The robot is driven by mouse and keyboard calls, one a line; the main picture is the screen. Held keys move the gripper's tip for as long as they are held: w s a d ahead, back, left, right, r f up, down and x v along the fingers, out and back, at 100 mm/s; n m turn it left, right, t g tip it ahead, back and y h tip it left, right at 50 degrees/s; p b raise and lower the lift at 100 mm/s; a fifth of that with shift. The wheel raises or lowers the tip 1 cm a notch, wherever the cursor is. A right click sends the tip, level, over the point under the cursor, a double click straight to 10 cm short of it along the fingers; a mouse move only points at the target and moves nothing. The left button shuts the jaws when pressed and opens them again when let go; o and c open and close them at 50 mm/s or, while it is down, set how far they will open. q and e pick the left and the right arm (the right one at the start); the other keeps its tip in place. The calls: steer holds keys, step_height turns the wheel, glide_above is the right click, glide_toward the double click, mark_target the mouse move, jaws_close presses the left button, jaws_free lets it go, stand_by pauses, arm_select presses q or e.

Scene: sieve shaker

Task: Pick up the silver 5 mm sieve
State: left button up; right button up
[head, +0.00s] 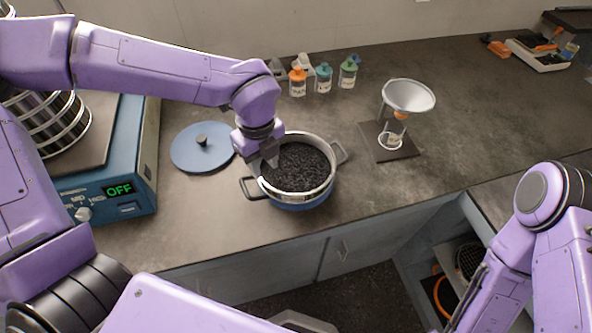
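A silver-rimmed round sieve (298,194) holds dark granules (297,166) and sits in a blue pan (305,205) with two side handles on the counter. No size mark on it can be read. My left gripper (263,164) points down at the sieve's back-left rim, with its fingertips at or just above the rim. My own wrist hides part of the rim, and I cannot tell whether the fingers are apart or closed on it. My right arm is at the lower right, and its gripper does not show.
A blue shaker (125,185) reading OFF stands at left with metal hoops above it. Capped bottles (323,79) stand at the back. A funnel on a stand (408,96) is at right. An open cupboard (415,262) holds round items.

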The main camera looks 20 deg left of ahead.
mark_target(265, 182)
arm_select(q)
step_height(265, 182, down, 8)
steer(key=shift+a+p, duration=0.1)
steer(key=shift+p, duration=0.65)
jaws_close()
